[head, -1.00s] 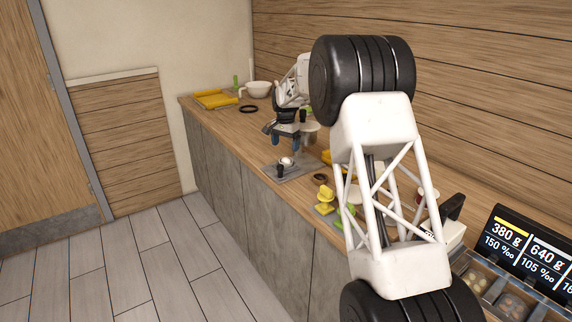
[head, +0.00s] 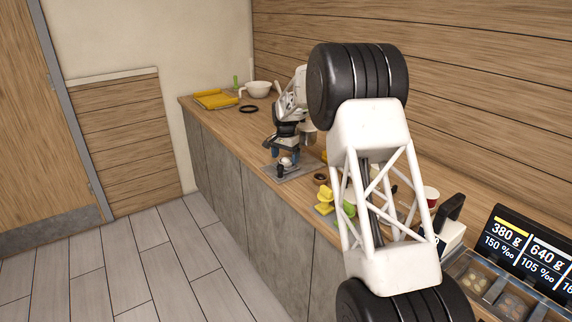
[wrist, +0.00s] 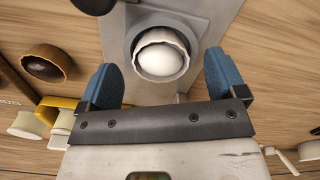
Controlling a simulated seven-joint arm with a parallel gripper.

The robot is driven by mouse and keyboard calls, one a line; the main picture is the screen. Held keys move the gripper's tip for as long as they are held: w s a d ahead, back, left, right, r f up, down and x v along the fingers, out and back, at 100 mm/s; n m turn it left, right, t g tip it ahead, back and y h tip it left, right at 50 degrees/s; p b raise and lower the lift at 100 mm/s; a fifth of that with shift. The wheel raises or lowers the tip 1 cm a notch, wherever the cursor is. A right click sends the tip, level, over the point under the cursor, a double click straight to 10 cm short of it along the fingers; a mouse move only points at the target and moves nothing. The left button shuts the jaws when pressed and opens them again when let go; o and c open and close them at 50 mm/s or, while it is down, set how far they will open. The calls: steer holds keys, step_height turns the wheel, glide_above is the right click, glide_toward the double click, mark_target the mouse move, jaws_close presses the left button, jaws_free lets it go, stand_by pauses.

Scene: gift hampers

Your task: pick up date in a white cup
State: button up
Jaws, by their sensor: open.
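The white cup (wrist: 160,54) is a frilly-edged paper cup holding a smooth, rounded white piece (wrist: 162,60), the date by its place. It sits in a round recess of a grey plate (wrist: 118,42). In the head view the cup (head: 287,161) is small on the plate (head: 297,171). My gripper (wrist: 161,70) is open, with one blue finger on each side of the cup in the wrist view. The fingers appear just above or beside the cup; contact is not clear. In the head view my gripper (head: 285,155) is low over the plate.
A brown cup (wrist: 46,62) lies beside the plate. Yellow (head: 325,202) and green items stand nearer on the counter. A white bowl (head: 258,89), a yellow tray (head: 215,98) and a black ring (head: 249,109) are at the far end. A display (head: 530,250) stands at right.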

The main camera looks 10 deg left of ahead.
steer(key=shift+f, duration=0.65)
steer(key=shift+c, duration=0.5)
steer(key=c, duration=0.9)
